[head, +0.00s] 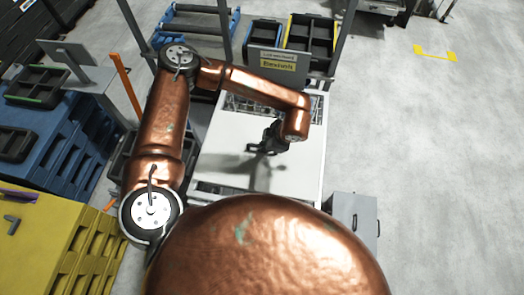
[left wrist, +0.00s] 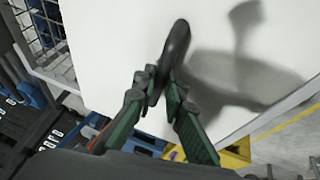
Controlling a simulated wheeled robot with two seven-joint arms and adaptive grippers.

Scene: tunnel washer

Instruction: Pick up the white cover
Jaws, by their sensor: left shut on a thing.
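The white cover (head: 295,172) is a broad flat panel in the middle of the head view. It also fills much of the left wrist view (left wrist: 105,45). A dark curved handle (left wrist: 178,45) stands out from it. My left gripper (head: 268,147) is over the middle of the cover. In the left wrist view its green-sided fingers (left wrist: 160,88) are shut on the handle. A shadow of the gripper and arm falls on the cover. Whether the cover is lifted cannot be told. My right gripper is not in view.
A wire rack (head: 240,104) shows at the cover's far edge. Bins (head: 310,36) and a labelled sign (head: 278,62) stand behind. Blue crates (head: 62,125) and a yellow crate (head: 40,235) are at left. A grey box (head: 355,215) stands at right. The right floor is mostly clear.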

